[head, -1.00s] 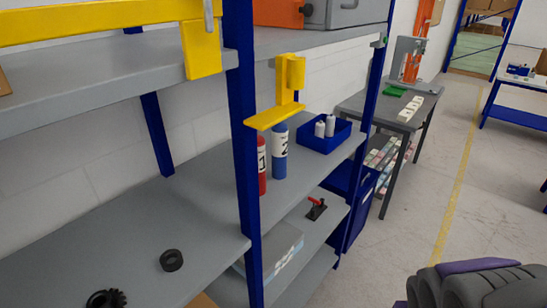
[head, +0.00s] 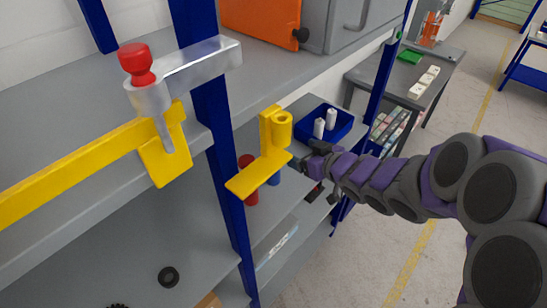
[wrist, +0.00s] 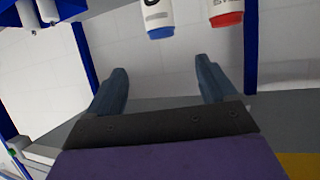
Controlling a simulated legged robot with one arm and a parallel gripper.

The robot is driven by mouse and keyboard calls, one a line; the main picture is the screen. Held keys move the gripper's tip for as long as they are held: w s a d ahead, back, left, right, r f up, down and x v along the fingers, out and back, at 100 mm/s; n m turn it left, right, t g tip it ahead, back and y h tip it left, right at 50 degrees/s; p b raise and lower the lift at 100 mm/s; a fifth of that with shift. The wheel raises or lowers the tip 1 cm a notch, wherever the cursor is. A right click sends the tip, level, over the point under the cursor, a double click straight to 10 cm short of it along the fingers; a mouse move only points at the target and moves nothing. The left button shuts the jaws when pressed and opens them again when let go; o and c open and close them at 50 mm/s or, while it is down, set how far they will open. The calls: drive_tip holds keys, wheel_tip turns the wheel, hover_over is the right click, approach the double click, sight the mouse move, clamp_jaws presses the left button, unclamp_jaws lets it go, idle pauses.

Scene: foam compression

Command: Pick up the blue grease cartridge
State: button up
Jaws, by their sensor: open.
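The blue grease cartridge (head: 274,179) stands on the middle shelf, mostly hidden in the head view behind a yellow bracket. In the wrist view, the blue cartridge (wrist: 160,32) shows its blue end and white label at the top, beyond and roughly between my fingertips. My gripper (wrist: 162,62) is open and empty, with its two fingers spread wide. In the head view my gripper (head: 316,152) is small and reaches in from the right, beside the bracket, apart from the cartridge. The red cartridge (head: 249,192) stands left of the blue one; it also shows in the wrist view (wrist: 228,18).
The yellow bracket (head: 262,172) hangs in front of the cartridges. A blue bin (head: 344,122) with white bottles stands behind my gripper. A blue shelf post (head: 226,180) is at the left.

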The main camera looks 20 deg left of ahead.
sight(270, 139)
drive_tip(key=x, duration=1.1)
drive_tip(key=shift+f, duration=0.2)
drive_tip(key=shift+x, duration=2.75)
drive_tip(key=shift+s+d, duration=0.2)
drive_tip(key=shift+s, duration=0.05)
drive_tip(key=c, duration=0.5)
drive_tip(key=shift+a+f, duration=0.1)
clamp_jaws()
